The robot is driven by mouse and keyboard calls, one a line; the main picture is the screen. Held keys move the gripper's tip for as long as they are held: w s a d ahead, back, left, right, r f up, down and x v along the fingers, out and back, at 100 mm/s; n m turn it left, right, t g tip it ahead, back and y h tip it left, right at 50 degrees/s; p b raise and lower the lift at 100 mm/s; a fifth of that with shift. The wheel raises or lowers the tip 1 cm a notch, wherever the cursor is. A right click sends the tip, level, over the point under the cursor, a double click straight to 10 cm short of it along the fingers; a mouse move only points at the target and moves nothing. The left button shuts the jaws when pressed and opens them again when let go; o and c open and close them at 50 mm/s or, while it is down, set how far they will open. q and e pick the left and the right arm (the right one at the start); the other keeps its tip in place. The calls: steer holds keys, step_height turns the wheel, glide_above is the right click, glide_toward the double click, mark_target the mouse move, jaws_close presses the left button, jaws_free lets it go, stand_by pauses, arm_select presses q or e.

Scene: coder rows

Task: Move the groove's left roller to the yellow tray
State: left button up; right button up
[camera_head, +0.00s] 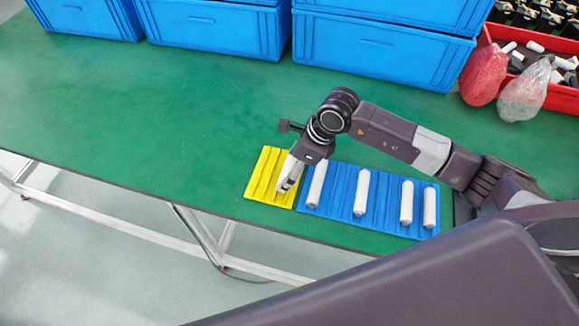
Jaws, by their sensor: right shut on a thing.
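The small yellow tray (262,180) lies flat on the green table, against the left end of a blue grooved tray (340,190). My right gripper (288,183) points down at the right part of the yellow tray. It is shut on a white roller (291,168), which the fingers partly hide. I cannot tell whether this roller touches the tray. Several white rollers lie in the blue tray's grooves: the leftmost one (317,184), one in the middle (362,192), and two close together at the right (406,202). My left gripper is not in view.
Blue crates (385,48) line the back of the green table (150,110). A red bin (560,98) with mixed parts and two bags (483,75) stands at the back right. The table left of the yellow tray is clear. The front edge runs close below both trays.

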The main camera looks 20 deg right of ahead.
steer(key=shift+f+b, duration=0.3)
steer(key=shift+f, duration=0.05)
steer(key=o, duration=1.4)
steer(key=shift+c, duration=0.2)
steer(key=shift+r, duration=0.1)
steer(key=v, duration=1.2)
